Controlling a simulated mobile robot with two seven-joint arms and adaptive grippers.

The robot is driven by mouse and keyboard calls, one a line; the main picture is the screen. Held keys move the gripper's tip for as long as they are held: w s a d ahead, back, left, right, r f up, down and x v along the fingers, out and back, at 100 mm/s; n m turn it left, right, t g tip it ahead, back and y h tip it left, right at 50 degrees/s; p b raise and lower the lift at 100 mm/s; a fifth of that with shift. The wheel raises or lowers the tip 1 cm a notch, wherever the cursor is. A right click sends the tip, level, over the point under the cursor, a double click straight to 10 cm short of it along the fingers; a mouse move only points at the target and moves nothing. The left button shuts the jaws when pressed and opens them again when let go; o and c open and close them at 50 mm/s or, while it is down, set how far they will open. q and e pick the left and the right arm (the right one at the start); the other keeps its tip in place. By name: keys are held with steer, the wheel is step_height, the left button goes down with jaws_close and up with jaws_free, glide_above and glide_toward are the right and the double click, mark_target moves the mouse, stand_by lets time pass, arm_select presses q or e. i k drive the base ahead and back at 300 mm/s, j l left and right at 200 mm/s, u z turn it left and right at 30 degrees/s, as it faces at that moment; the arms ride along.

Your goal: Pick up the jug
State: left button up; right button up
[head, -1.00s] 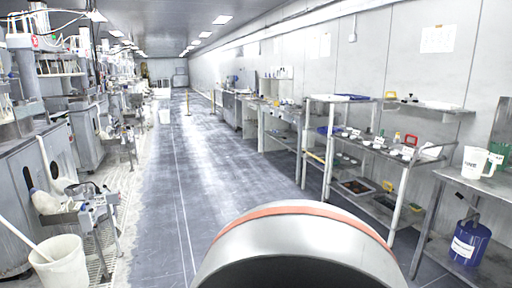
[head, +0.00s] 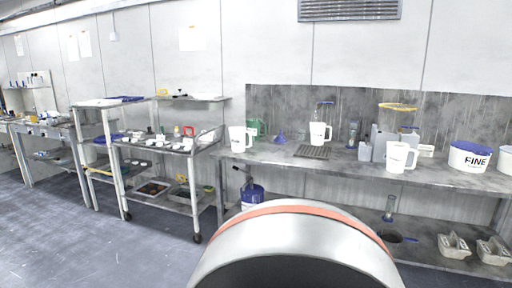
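White jugs with dark print stand upright on the grey metal bench (head: 290,162) at the right in the head view. One jug (head: 237,139) is at the bench's left end, one jug (head: 318,134) stands farther back near a dark grate, and one jug (head: 397,158) is near the front edge on the right. A green jug (head: 255,128) is partly hidden behind the left one. I cannot tell which jug the task means. Neither of my grippers is in view.
A blue drum (head: 252,196) sits below. A wheeled rack (head: 165,148) stands left of the bench. The floor (head: 95,238) at left is clear.

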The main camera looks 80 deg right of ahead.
mark_target(397, 152)
steer(key=l+z, duration=0.1)
steer(key=z, duration=6)
steer(key=j+z, duration=0.15)
steer(key=z, duration=0.35)
steer(key=k+j+z, duration=0.1)
steer(key=z, duration=0.35)
steer(key=k+j+z, duration=0.1)
steer(key=z, duration=0.4)
steer(key=k+j+z, duration=0.1)
steer(key=z, duration=0.3)
steer(key=k+z, duration=0.55)
steer(key=z, duration=0.2)
steer(key=k+l+z, duration=0.1)
steer(key=k, duration=0.3)
steer(key=k+l, duration=0.2)
steer(key=k, duration=0.15)
steer(key=z, duration=0.05)
